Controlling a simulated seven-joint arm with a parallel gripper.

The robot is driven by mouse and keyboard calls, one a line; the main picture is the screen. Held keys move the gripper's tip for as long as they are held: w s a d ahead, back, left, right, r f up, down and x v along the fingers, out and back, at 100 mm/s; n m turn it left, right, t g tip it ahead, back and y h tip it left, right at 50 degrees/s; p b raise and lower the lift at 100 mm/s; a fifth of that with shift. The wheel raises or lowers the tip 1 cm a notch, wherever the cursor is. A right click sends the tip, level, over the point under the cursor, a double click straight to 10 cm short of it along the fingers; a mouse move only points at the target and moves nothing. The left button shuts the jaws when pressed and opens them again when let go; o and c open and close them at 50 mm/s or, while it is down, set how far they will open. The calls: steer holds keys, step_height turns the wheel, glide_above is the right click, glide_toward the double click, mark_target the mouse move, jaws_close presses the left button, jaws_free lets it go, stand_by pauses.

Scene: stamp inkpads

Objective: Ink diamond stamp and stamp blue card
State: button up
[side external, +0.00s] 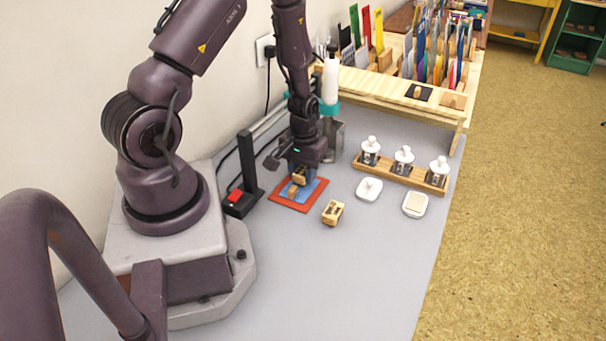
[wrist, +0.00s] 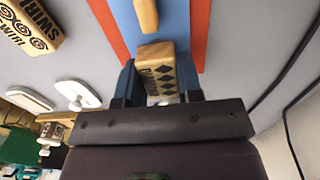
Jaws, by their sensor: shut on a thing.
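My gripper (side external: 305,170) is shut on the diamond stamp (wrist: 153,72), a wooden block with black diamonds and lettering on its visible face. In the side view the stamp (side external: 299,178) shows between the fingers, over the blue card. The blue card (side external: 318,187) lies in a red-orange frame (side external: 283,202); in the wrist view the card (wrist: 176,22) is partly hidden by the stamp. A second small wooden piece (side external: 292,191) is on the card, near the held stamp. I cannot tell whether the held stamp touches the card or carries ink.
A swirl stamp (side external: 332,212) lies right of the frame. Two white dishes (side external: 369,189) (side external: 415,212) sit farther right, before a wooden rack (side external: 400,178) with three white-topped bottles. A black post (side external: 247,165) with a red block stands left. The front table is clear.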

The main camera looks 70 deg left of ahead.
mark_target(303, 170)
steer(key=shift+r, duration=2.85)
